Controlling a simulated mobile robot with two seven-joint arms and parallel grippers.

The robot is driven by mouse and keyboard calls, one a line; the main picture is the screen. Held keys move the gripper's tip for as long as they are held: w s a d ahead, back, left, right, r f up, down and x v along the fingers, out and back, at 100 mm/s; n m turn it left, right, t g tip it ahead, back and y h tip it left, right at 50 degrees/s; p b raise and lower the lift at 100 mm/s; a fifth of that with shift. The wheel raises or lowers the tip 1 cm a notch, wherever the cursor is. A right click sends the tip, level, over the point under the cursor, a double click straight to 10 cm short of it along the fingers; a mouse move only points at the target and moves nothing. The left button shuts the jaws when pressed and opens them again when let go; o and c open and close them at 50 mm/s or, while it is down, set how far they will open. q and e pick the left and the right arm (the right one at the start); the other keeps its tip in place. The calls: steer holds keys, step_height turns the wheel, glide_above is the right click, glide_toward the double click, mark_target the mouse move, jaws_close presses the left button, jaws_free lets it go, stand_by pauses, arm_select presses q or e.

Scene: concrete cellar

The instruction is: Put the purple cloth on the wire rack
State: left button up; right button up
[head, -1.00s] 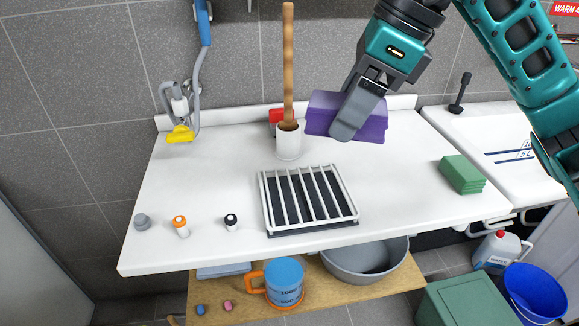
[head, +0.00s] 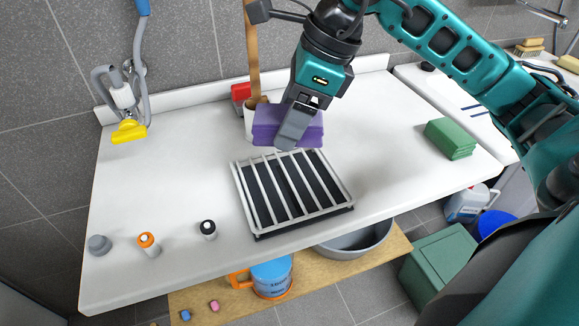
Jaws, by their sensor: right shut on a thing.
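The purple cloth (head: 265,125) is a folded block held in my right gripper (head: 287,138), which is shut on it. The cloth is near the back edge of the white wire rack (head: 243,188) and looks to be above the counter. The rack has several white bars over a dark tray and stands mid-counter. The cloth and gripper partly hide the white cup with a wooden handle behind them. My left gripper is not in view.
A green folded cloth (head: 449,139) lies at the right of the white counter (head: 390,150). Small bottles with an orange cap (head: 147,244) and a black cap (head: 208,229), and a grey knob-like piece (head: 99,244), stand at front left.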

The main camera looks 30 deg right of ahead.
mark_target(319, 113)
step_height(319, 113, down, 10)
steer(key=shift+r+b, duration=0.2)
steer(key=shift+b, duration=0.3)
steer(key=shift+f, duration=0.15)
steer(key=o, duration=0.9)
steer(key=shift+o, duration=0.2)
steer(key=v, duration=1.1)
steer(key=shift+r+p, duration=0.4)
steer(key=shift+s+d+r, duration=0.15)
steer(key=shift+r, duration=0.1)
